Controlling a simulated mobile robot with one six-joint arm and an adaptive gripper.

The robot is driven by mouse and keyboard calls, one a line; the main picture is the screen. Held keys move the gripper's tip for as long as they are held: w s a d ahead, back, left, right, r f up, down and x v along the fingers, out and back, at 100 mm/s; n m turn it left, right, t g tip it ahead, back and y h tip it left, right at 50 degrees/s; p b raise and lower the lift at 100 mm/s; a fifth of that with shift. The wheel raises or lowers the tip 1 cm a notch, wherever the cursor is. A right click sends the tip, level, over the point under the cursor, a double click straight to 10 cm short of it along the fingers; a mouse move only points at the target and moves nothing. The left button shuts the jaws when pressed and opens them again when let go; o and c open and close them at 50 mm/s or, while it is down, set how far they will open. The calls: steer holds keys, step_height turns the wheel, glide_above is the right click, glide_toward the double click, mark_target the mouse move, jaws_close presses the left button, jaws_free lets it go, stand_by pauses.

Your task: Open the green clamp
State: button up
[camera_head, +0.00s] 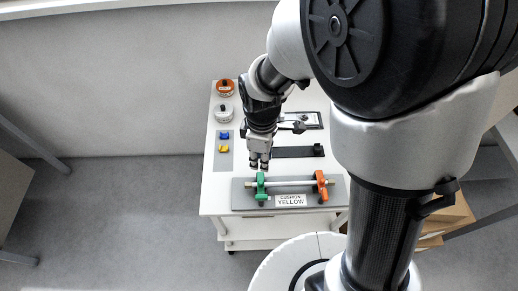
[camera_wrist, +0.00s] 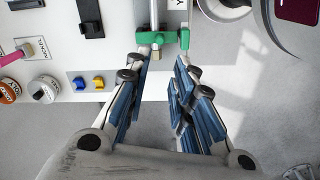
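The green clamp (camera_head: 261,188) sits at the left end of a metal rod on a grey plate, near the front of the white table. In the wrist view the green clamp (camera_wrist: 158,42) lies at the top centre, just beyond my fingertips. My gripper (camera_head: 259,164) is above and slightly behind the clamp in the head view. In the wrist view my gripper (camera_wrist: 163,60) is open, with its blue-padded fingers apart and nothing between them. Whether the fingertips touch the clamp, I cannot tell.
An orange clamp (camera_head: 321,186) holds the rod's right end. Yellow (camera_head: 224,149) and blue (camera_head: 224,135) pieces lie on a grey strip. Orange (camera_head: 225,88) and white (camera_head: 223,113) round containers stand at the back left.

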mark_target(261, 182)
step_height(261, 182, down, 15)
steer(key=b, duration=0.3)
steer(key=shift+c, duration=0.3)
jaws_close()
stand_by(0.4)
